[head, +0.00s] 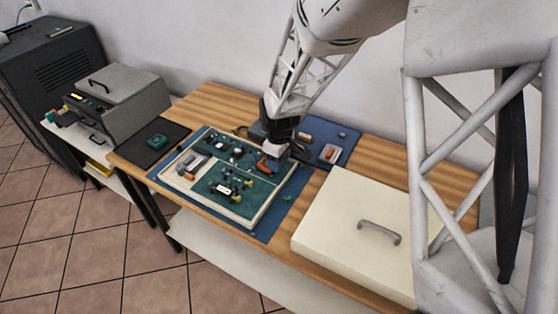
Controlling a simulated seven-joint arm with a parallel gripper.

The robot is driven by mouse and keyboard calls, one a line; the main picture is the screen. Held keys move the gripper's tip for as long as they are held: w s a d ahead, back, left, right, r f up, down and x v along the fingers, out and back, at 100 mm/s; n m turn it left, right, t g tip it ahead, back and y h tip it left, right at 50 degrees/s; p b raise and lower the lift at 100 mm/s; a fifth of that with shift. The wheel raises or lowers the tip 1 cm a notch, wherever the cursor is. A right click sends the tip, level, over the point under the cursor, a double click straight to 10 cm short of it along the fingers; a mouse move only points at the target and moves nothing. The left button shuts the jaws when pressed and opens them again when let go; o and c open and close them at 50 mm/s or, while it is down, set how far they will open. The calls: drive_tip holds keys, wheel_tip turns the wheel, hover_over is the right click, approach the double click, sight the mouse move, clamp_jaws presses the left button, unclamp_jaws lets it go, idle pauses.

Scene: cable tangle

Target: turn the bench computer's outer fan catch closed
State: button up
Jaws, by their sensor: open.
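The bench computer (262,213) is an open, pale-rimmed tray with green boards and small parts, lying on a blue mat in the head view. My gripper (284,155) is low over its back right corner, pointing down, with its jaws open. An orange-brown part (267,164) lies right beside the gripper tip. I cannot tell whether the two touch, or whether this part is the outer fan catch. The fingertips and what lies directly under them are too small and partly hidden to make out.
A cream lidded box (340,215) with a grey handle fills the table's right side. A blue mat (343,140) with small orange-and-white parts lies behind. A black mat (135,147) with a green part is at left. A grey machine (125,100) stands on a side shelf.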

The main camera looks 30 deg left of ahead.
drive_tip(key=shift+f, duration=0.3)
drive_tip(key=c, duration=0.9)
